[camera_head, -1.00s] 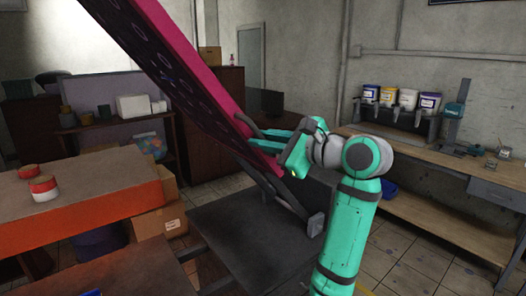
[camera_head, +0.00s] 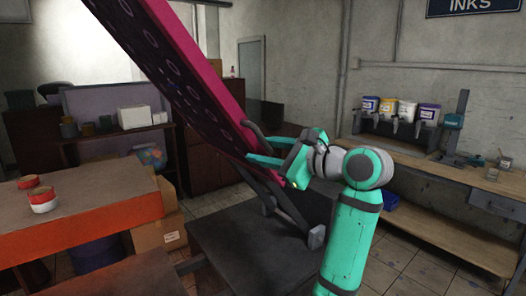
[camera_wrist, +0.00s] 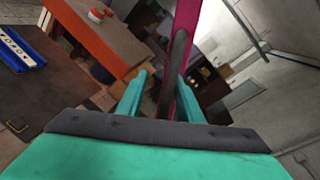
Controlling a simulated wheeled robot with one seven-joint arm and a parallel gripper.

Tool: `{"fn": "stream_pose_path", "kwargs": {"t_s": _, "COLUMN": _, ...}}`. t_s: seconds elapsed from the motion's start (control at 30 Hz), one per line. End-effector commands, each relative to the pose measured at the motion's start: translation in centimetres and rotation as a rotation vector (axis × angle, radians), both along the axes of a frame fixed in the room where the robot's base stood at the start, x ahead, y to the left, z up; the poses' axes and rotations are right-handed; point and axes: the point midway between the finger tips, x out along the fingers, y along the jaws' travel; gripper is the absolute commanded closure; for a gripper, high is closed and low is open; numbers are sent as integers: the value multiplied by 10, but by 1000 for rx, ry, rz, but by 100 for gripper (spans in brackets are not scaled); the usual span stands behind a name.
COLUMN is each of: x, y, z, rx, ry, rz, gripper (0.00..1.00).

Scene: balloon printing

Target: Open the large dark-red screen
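The large screen (camera_head: 190,70) is a flat pink-red frame with a dark face with rings on it. It stands raised and steeply tilted, its top cut off by the head view's upper edge. It also shows in the wrist view (camera_wrist: 187,16). A dark handle bar (camera_wrist: 174,65) runs at its lower end. My gripper (camera_head: 261,149) is at this lower end. In the wrist view its two fingers (camera_wrist: 161,82) stand apart, one on each side of the bar, with a gap visible on the left. Contact on the right finger cannot be told.
A dark flat platen (camera_head: 240,245) lies below the screen. An orange-edged table (camera_head: 100,215) with red-and-white tins (camera_head: 42,200) is at left. A wooden bench (camera_head: 440,172) with ink buckets (camera_head: 407,110) is at right. Boxes (camera_head: 158,233) stand beside the table.

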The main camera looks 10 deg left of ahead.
Motion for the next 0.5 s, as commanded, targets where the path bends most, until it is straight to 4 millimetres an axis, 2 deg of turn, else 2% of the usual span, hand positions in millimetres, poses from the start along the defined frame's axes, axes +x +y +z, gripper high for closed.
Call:
{"fn": "stream_pose_path", "kwargs": {"t_s": 0.27, "x": -2, "y": -4, "z": 0, "rx": -1, "ry": 0, "rz": -1, "gripper": 69}}
{"fn": "stream_pose_path", "kwargs": {"t_s": 0.5, "x": -22, "y": -32, "z": 5, "rx": 1, "ry": -2, "rz": -2, "gripper": 69}}
